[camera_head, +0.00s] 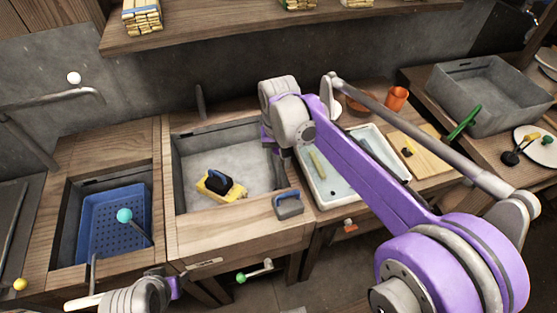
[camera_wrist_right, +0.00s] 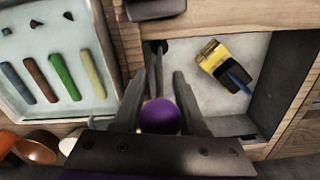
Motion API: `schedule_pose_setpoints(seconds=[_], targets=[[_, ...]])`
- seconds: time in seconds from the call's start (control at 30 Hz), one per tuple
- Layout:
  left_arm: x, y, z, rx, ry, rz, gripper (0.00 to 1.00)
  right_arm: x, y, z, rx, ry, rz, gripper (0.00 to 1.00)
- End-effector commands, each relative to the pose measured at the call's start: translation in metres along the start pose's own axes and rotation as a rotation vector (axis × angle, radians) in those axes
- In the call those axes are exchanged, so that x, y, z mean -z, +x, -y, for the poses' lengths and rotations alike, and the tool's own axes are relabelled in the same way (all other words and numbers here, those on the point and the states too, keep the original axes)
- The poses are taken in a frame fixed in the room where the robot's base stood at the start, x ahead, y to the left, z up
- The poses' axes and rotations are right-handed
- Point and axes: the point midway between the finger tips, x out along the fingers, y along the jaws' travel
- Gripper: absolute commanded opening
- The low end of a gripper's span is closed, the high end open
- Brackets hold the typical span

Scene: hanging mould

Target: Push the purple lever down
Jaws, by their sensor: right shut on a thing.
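The purple lever's round knob (camera_wrist_right: 160,116) shows in the right wrist view, between the two fingers of my right gripper (camera_wrist_right: 158,105). The fingers are shut on it. In the head view my right gripper (camera_head: 281,168) points down at the right side of the grey sink (camera_head: 183,180), and the knob is hidden there by the gripper and arm. My left gripper (camera_head: 205,264) is low at the left in the head view, small and partly seen, and I cannot tell whether its fingers are open.
A yellow and black brush (camera_head: 219,187) lies in the sink. A blue perforated basket (camera_head: 98,220) with a teal-knobbed lever (camera_head: 125,215) is at the left. A white tray (camera_head: 318,198) with coloured sticks is right of the sink. A grey block (camera_head: 289,205) sits on the sink's front edge.

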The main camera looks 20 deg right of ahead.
Motion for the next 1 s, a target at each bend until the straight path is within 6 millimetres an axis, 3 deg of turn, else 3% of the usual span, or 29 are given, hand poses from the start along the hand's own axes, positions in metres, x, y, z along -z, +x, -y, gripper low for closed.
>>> schedule_pose_setpoints(seconds=[0.87, 1.0], targets=[[0.0, 0.0, 0.0, 0.0, 0.0, 0.0, 0.5, 0.0, 0.0, 0.0, 0.0, 0.0, 0.0, 0.0], [-0.003, 0.005, 0.0, 0.0, 0.0, 0.002, 0.5, 0.0, 0.01, 0.0, 0.0, 0.0, 0.0, 0.0]])
